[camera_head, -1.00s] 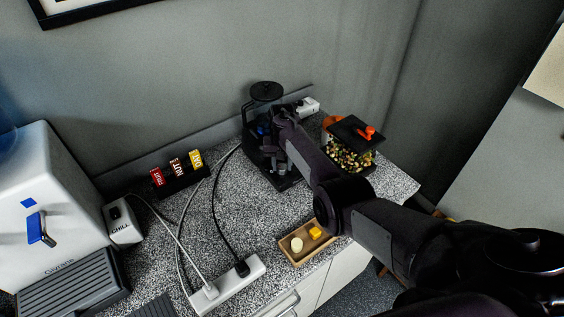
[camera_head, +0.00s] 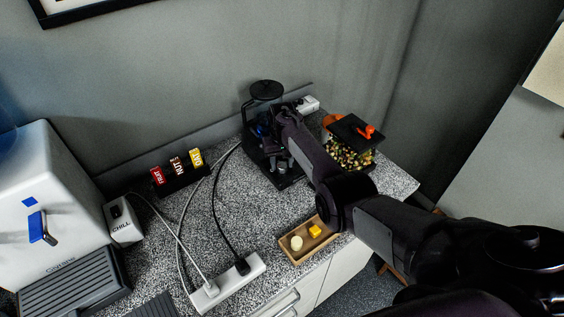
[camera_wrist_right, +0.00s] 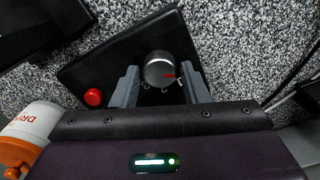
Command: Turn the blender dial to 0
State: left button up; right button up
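A red button (camera_wrist_right: 93,97) sits left of the dial on the black base (camera_wrist_right: 118,62). My right gripper (camera_wrist_right: 159,70) is open, with one grey finger on each side of the dial and a small gap to each. My left gripper is out of view.
A white and orange bottle (camera_wrist_right: 33,122) stands close to the gripper. A lidded container of mixed pieces (camera_head: 347,155) is right of the blender. A wooden tray (camera_head: 291,260), power strip (camera_head: 229,286) with cables, and label rack (camera_head: 184,180) are nearby.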

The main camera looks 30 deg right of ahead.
aim_at(282, 165)
jog(key=shift+o, duration=1.2)
notch_tip(282, 165, up, 8)
jog(key=shift+f+b, duration=0.15)
jog(key=shift+b, duration=0.3)
jog(key=shift+s+f, duration=0.1)
